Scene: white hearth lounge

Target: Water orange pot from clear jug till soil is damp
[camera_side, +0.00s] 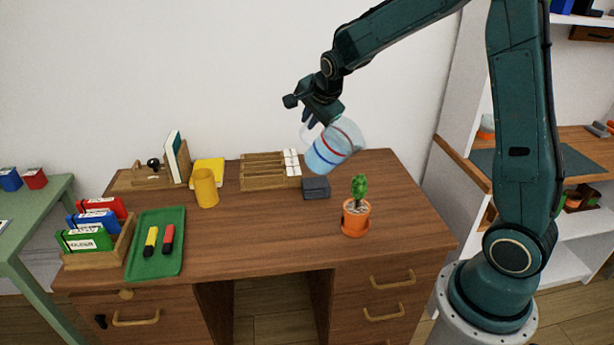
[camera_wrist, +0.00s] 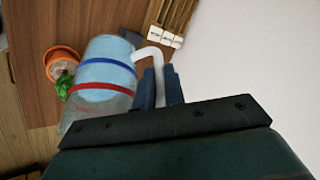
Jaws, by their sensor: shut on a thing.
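My gripper (camera_side: 312,119) is shut on the jug's white handle, which shows in the wrist view (camera_wrist: 150,59). The orange pot (camera_side: 355,221) stands upright on the desk with a green plant (camera_side: 359,187) in it, below and to the right of the jug. The pot (camera_wrist: 60,62) is also beside the jug in the wrist view. I cannot tell the soil's dampness. No stream of water shows.
A dark grey block (camera_side: 316,188) and a wooden rack (camera_side: 265,174) stand behind the pot. A yellow mug (camera_side: 205,188), a green tray (camera_side: 155,262) with two markers, and a file holder (camera_side: 75,262) are to the left. The desk's (camera_side: 270,232) middle is clear.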

